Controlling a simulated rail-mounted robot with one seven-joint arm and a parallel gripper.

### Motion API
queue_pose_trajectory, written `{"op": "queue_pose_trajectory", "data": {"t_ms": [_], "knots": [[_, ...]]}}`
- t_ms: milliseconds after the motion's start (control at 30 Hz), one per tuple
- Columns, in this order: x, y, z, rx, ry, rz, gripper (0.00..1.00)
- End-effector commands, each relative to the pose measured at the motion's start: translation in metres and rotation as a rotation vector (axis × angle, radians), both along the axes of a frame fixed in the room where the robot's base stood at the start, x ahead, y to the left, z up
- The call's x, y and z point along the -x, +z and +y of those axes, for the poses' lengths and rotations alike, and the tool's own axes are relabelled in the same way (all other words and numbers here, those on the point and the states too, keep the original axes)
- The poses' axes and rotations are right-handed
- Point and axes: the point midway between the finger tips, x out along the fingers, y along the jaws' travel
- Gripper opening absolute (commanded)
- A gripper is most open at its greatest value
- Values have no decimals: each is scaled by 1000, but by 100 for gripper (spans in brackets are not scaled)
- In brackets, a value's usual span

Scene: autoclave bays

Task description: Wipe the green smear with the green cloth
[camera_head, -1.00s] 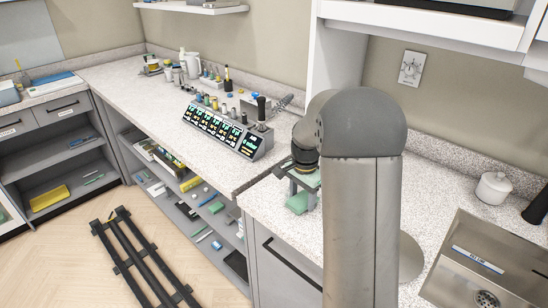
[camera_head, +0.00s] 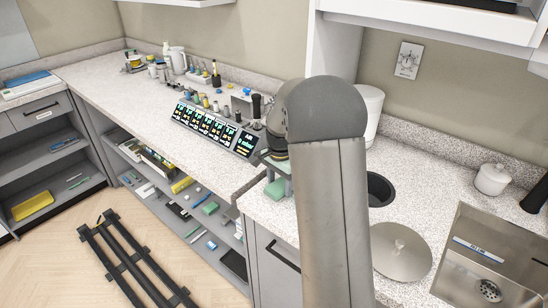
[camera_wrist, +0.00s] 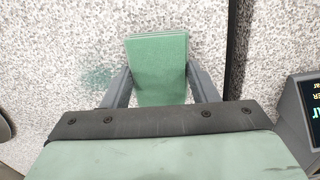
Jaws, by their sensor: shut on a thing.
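The green cloth (camera_wrist: 158,68) is a folded, flat pad held between the two fingers of my gripper (camera_wrist: 160,88) in the wrist view. My gripper is shut on it, with the speckled counter below; I cannot tell whether the cloth touches it. The green smear (camera_wrist: 97,77) is a faint patch on the counter, just left of the cloth and the left finger. In the head view the cloth (camera_head: 276,189) shows under my gripper (camera_head: 277,172), near the counter's front edge. The smear cannot be made out there.
A console with lit displays (camera_head: 213,130) stands left of my gripper; its edge shows in the wrist view (camera_wrist: 305,105). A dark seam (camera_wrist: 238,50) runs right of the cloth. A round dark opening (camera_head: 380,190), a round metal plate (camera_head: 401,251) and a sink (camera_head: 490,250) lie right.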

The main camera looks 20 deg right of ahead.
Motion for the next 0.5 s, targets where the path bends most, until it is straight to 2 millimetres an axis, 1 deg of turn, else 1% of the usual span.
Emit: {"op": "queue_pose_trajectory", "data": {"t_ms": [67,133,167,500], "knots": [[0,10,0,1,-1,0,32],[0,25,0,1,-1,-1,32],[0,25,0,0,-1,1,32],[0,56,0,0,0,1,32]]}}
